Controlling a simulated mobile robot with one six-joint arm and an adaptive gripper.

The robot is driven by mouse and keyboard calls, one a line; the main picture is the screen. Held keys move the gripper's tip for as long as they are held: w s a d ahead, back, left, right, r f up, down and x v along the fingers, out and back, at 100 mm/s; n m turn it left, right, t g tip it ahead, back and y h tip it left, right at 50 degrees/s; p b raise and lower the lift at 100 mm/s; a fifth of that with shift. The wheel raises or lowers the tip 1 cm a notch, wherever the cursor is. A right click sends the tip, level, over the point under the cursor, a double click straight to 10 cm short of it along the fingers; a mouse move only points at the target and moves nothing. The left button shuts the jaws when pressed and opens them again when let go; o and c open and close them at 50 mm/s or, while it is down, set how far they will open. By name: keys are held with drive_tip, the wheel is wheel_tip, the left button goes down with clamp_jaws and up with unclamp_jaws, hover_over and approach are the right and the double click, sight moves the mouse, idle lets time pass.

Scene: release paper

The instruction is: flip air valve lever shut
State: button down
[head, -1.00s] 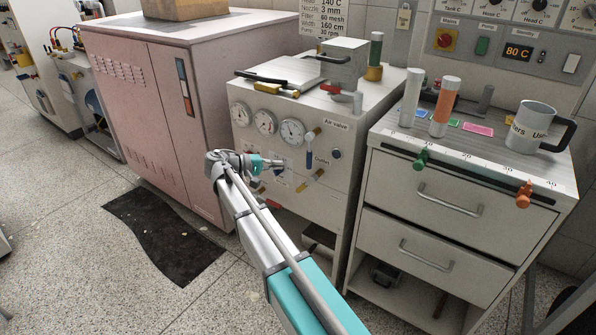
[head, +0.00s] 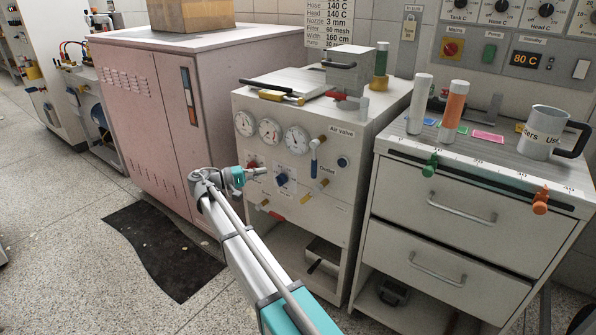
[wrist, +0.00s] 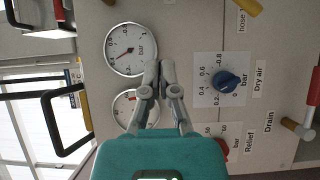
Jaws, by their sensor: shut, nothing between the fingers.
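The air valve lever (head: 314,158) is on the front panel of the pale machine, under the "Air valve" label. Its blue handle hangs down below a brass-coloured fitting. My gripper (head: 262,171) is in front of the panel, left of the lever and apart from it, near the blue knob. In the wrist view, my gripper (wrist: 160,68) has its fingers together with nothing between them, in front of the panel beside the gauges. I cannot make out the air valve lever in the wrist view.
Gauges (head: 269,131) sit above my gripper. A blue pressure knob (wrist: 228,81) and yellow handles (head: 320,186) stick out of the panel nearby. A drawer cabinet (head: 440,205) stands to the right and a pink cabinet (head: 150,110) to the left. The floor (head: 60,230) at left is open.

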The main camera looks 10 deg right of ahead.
sight(314, 161)
drive_tip(key=shift+d, duration=0.1)
drive_tip(key=d, duration=1.3)
drive_tip(key=shift+s, duration=0.2)
